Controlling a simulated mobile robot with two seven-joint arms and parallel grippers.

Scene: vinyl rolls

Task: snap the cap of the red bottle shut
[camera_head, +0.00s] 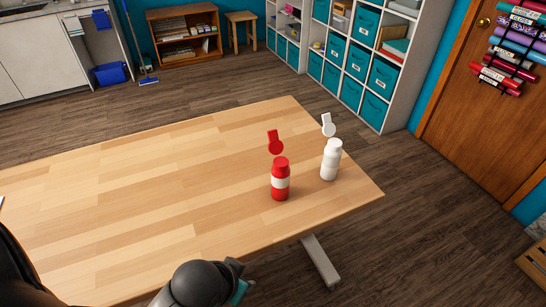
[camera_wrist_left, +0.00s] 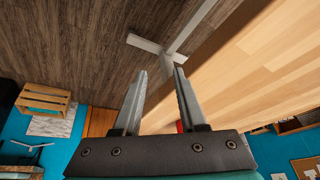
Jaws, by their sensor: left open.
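The red bottle (camera_head: 280,190) stands upright near the right end of the wooden table (camera_head: 130,200), with a white band around its middle. Its red cap (camera_head: 275,140) is flipped open and stands up above the far side of the bottle's top. My left gripper (camera_wrist_left: 160,72) is open and empty in the left wrist view, close to the table edge. A small red patch shows low between its fingers; I cannot tell what it is. In the head view part of my arm shows at the bottom centre, with the fingertips out of sight. My right gripper is not in view.
A white bottle (camera_head: 331,160) with its white cap (camera_head: 328,124) also flipped open stands just right of the red bottle. Shelves with teal bins (camera_head: 384,77) stand on the floor behind the table.

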